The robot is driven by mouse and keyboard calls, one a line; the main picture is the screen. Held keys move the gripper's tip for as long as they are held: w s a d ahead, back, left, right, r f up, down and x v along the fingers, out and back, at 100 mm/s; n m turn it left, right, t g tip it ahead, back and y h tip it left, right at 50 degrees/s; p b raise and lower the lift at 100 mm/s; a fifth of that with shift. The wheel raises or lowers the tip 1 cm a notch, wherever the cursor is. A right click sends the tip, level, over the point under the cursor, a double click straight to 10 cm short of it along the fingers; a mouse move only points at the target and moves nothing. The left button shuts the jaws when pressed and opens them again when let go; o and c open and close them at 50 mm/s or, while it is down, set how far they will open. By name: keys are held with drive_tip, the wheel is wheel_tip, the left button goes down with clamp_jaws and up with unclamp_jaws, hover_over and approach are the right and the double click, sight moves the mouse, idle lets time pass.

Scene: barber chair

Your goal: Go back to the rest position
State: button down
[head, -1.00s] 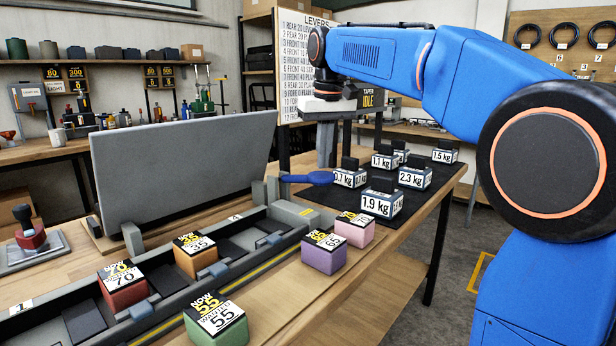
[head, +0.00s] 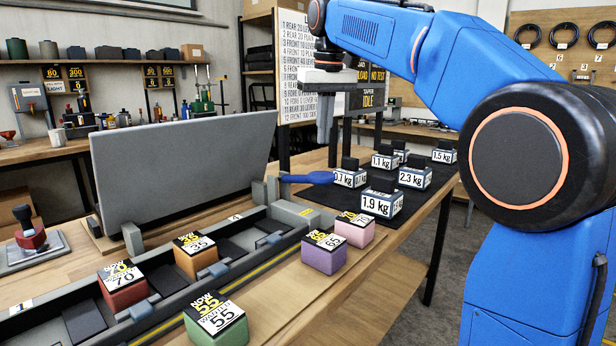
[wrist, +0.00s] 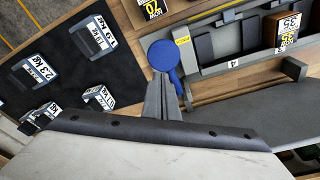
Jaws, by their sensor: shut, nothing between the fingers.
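My gripper (head: 325,138) hangs from the blue arm in the upper middle of the head view, fingers pointing down. Its fingers are shut together with nothing between them. In the wrist view the closed grey fingers (wrist: 160,88) appear beside a blue paddle-shaped handle (wrist: 163,55). In the head view that handle (head: 310,178) sticks out at the right end of the grey rack, below my gripper and apart from it.
A grey upright panel (head: 185,165) stands behind the rack (head: 292,214). Red, orange, purple, pink and green blocks (head: 216,322) sit in or before the rack. Several labelled weights (head: 382,203) stand on a black mat to the right. A lever sign (head: 297,70) stands behind.

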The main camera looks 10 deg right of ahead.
drive_tip(key=s+d+f+t, duration=0.1)
drive_tip(key=s+d+f, duration=0.2)
drive_tip(key=s+f, duration=1.3)
drive_tip(key=s+d+f+m+t, duration=0.1)
drive_tip(key=s+d+f, duration=0.3)
drive_tip(key=s+f, duration=1.3)
drive_tip(key=shift+s+f+t, duration=0.15)
drive_tip(key=shift+f+t, duration=0.35)
drive_tip(key=shift+f, duration=0.4)
